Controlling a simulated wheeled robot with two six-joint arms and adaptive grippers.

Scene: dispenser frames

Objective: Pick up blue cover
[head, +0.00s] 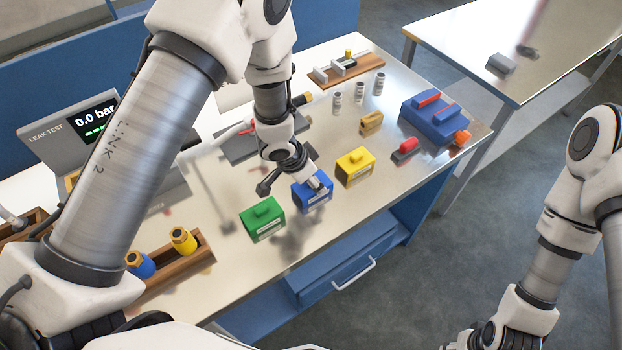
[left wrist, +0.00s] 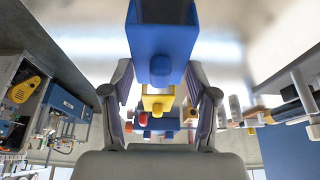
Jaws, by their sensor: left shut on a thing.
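The blue cover (head: 312,198) is a box with a white label, between the green and yellow covers near the front of the metal table. My left gripper (head: 318,183) comes down on it from above and is shut on it. In the left wrist view the blue cover (left wrist: 161,42) shows at top centre, with the fingers of my left gripper (left wrist: 160,78) on either side of its lower part. I cannot tell whether its base touches the table.
A green cover (head: 262,219) stands to the left and a yellow cover (head: 355,166) to the right, both close by. A wooden rack (head: 190,258) with capped bottles lies front left.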

